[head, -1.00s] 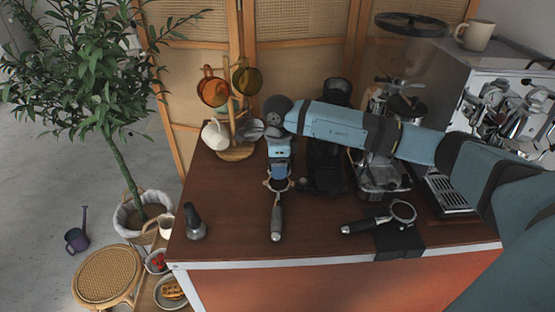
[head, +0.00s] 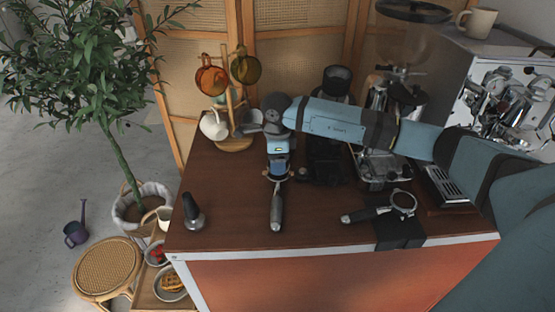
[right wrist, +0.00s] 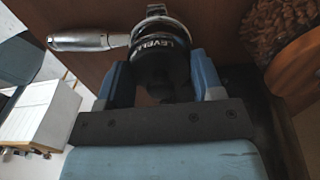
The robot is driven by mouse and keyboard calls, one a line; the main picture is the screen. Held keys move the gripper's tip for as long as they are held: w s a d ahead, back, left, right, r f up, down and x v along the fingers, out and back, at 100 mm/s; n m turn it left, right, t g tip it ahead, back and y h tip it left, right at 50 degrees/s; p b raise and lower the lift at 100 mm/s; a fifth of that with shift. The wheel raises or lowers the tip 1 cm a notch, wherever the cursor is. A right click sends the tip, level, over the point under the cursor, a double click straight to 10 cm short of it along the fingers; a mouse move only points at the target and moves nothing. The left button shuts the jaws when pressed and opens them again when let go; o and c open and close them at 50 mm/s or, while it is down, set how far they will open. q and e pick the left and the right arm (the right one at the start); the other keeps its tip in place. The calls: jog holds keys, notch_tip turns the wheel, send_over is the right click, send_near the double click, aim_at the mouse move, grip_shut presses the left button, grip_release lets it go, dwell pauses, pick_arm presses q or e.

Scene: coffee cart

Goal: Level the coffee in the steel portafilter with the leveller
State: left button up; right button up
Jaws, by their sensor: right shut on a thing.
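The steel portafilter (head: 277,208) lies on the cart top with its handle toward the front edge. Its silver handle shows at the upper left in the right wrist view (right wrist: 80,41). My right gripper (head: 279,172) points down over the portafilter's basket and is shut on the leveller. The leveller (right wrist: 165,60) is a dark round piece with white lettering, between the fingers in the right wrist view. It sits at the basket, and the gripper hides most of it in the head view. The coffee inside is hidden. My left gripper is not in view.
A second portafilter (head: 403,203) rests on a black stand (head: 398,234) at the right. A dark tamper-like tool (head: 193,212) stands at the front left. A mug tree (head: 232,144) stands behind, with the espresso machine (head: 510,105) at the right.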

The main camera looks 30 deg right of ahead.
jog(key=shift+f+b, duration=0.35)
jog(key=shift+b, duration=0.2)
dwell(1.2)
jog(key=shift+f+b, duration=0.3)
jog(key=shift+f, duration=0.15)
dwell(0.7)
jog(key=shift+f+b, duration=0.15)
jog(key=shift+b, duration=0.2)
dwell(1.8)
